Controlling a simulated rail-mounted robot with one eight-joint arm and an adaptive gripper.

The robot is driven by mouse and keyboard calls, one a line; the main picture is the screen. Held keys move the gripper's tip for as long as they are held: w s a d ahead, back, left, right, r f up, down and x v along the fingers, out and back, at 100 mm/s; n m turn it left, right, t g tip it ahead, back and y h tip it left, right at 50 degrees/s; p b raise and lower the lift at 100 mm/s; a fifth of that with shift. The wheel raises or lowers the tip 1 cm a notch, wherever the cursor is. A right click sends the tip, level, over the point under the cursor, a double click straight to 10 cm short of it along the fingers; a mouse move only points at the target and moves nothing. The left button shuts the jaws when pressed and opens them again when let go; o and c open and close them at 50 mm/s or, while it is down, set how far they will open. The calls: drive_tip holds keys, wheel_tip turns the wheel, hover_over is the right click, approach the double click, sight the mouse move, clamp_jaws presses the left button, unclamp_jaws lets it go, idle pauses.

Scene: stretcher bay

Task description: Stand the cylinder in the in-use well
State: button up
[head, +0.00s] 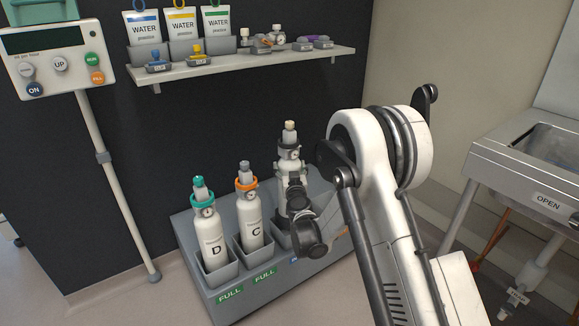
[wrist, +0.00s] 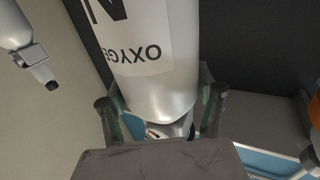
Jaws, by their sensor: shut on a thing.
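A white oxygen cylinder (head: 290,153) with a beige-capped valve and a gauge stands upright over the grey rack (head: 228,305), right of cylinder C. My gripper (head: 292,200) is shut around it, and the arm hides much of its lower body. In the wrist view the cylinder (wrist: 165,85) lies between the fingers of my gripper (wrist: 165,112), its lettering upside down. Near it, a blue label (head: 294,260) on the rack front is mostly covered by my arm. I cannot tell which well is the in-use well, or whether the cylinder's foot is inside one.
Cylinder D (head: 211,236) with a teal collar and cylinder C (head: 250,213) with an orange collar stand in wells marked FULL. A shelf (head: 240,66) with water packs hangs above. A control panel (head: 55,57) on a pole is left, a steel sink (head: 500,160) right.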

drive_tip(key=shift+f, duration=4.55)
idle(3.4)
